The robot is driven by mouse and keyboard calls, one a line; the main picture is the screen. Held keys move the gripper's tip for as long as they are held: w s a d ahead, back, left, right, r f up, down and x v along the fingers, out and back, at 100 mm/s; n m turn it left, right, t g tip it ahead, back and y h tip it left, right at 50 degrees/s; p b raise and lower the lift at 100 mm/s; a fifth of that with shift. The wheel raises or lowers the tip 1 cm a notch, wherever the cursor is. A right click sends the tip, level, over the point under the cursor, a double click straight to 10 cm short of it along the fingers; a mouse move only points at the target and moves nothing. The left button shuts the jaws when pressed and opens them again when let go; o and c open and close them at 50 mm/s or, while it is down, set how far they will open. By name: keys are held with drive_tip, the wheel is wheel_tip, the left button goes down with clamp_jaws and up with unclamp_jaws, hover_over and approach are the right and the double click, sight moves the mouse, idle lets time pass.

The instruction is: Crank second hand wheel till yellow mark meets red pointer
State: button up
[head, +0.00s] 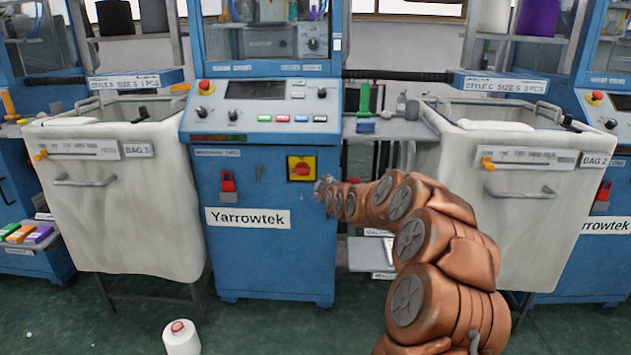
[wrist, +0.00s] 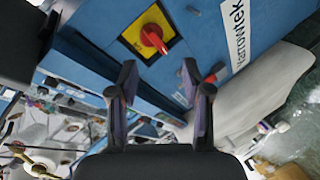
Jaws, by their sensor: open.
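I cannot make out a hand wheel, its yellow mark or a red pointer in either view. A red rotary knob on a yellow plate (head: 301,168) is on the front of the blue machine (head: 268,255); the plate also shows in the wrist view (wrist: 132,37), upper middle. My gripper (head: 322,187) is at the end of the copper arm, just right of and below that plate in the head view. Its fingers (wrist: 158,78) are apart with nothing between them in the wrist view. They look clear of the knob.
White cloth bins stand left (head: 125,215) and right (head: 500,225) of the machine. A red latch (head: 228,182) is on its front. A white yarn cone (head: 182,340) stands on the green floor. A side shelf (head: 380,128) holds a green spool.

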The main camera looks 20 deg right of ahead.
drive_tip(key=shift+s+a+r+g+y+p, duration=0.15)
drive_tip(key=shift+s+a+r+p, duration=0.1)
drive_tip(key=shift+s+a+r, duration=0.25)
drive_tip(key=shift+s+a+r+g+y+p, duration=0.15)
drive_tip(key=shift+s+a+r+p, duration=0.1)
drive_tip(key=shift+a, duration=0.45)
drive_tip(key=shift+a, duration=0.1)
